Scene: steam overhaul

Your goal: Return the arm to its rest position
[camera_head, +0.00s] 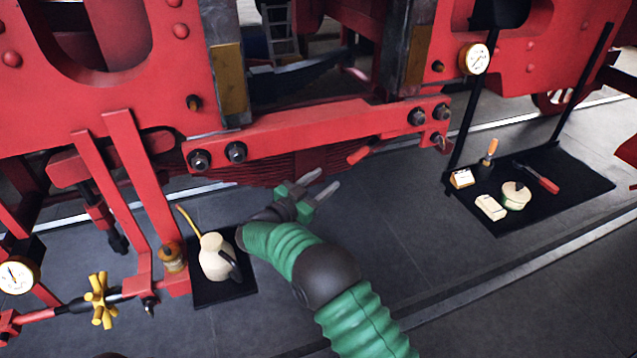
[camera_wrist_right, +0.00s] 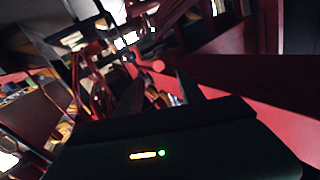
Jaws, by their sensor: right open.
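My right arm, green with dark joints, reaches in from the bottom of the head view. My right gripper (camera_head: 320,186) is open and empty, just in front of the lower edge of the red locomotive frame (camera_head: 320,128). Its two grey fingers point up and to the right, and nothing is between them. In the right wrist view the fingers of this gripper (camera_wrist_right: 158,92) show dark against blurred red parts. My left gripper is not in view.
A cream oil can (camera_head: 214,258) stands on a black mat (camera_head: 222,291) left of my arm. A black tray (camera_head: 580,185) at right holds several small items. Grey floor lies between.

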